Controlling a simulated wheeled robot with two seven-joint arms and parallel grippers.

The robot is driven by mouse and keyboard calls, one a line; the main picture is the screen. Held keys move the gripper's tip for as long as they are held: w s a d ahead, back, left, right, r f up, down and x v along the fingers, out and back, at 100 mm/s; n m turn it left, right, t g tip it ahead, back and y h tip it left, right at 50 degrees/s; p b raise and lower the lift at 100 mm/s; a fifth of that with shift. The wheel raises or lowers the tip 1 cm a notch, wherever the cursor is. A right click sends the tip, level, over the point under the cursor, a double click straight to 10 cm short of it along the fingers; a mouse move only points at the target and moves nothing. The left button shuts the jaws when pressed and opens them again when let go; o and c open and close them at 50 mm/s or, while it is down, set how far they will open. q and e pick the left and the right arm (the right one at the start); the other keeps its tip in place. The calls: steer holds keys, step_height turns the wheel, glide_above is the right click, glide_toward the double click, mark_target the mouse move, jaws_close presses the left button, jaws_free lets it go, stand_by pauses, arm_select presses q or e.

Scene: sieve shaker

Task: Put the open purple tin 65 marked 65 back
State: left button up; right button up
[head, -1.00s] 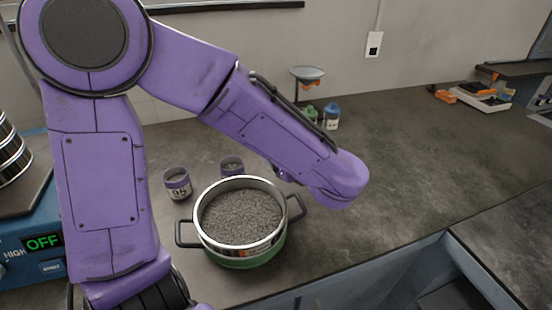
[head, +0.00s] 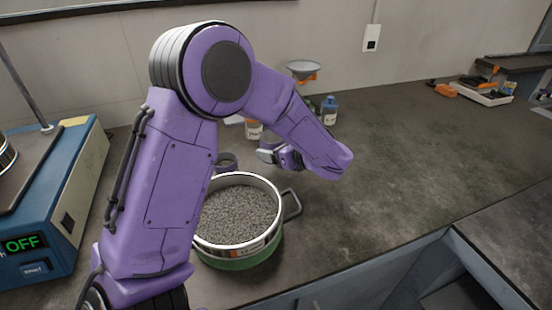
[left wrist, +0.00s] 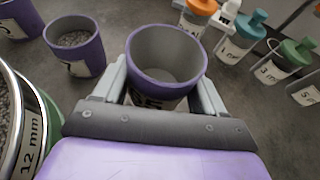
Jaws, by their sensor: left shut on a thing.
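My left gripper (left wrist: 166,92) is shut on an open purple tin (left wrist: 166,68), with one finger on each side of it. The tin looks empty inside, and its label is only partly in view below the rim. In the head view my left gripper (head: 276,155) is behind the sieve, partly covered by my own arm, and the tin is hard to make out there. I cannot tell whether the tin touches the counter. My right gripper is not in view.
A steel sieve (head: 268,243) full of grey grains sits on a green base. Another purple tin (left wrist: 80,50) holding grains stands beside it, with one more tin (left wrist: 18,18) beyond. Several capped bottles (left wrist: 237,38) stand right.

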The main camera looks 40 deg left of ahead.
mark_target(276, 169)
arm_select(q)
steer(key=f, duration=0.3)
steer(key=w+f, duration=0.1)
steer(key=shift+w+a+f, duration=0.1)
steer(key=shift+a+f, duration=0.2)
steer(key=shift+a, duration=0.1)
steer(key=o, duration=1.1)
steer(key=shift+f, duration=0.1)
steer(key=shift+r, duration=0.3)
steer(key=b+v, duration=0.1)
steer(key=v, duration=1.1)
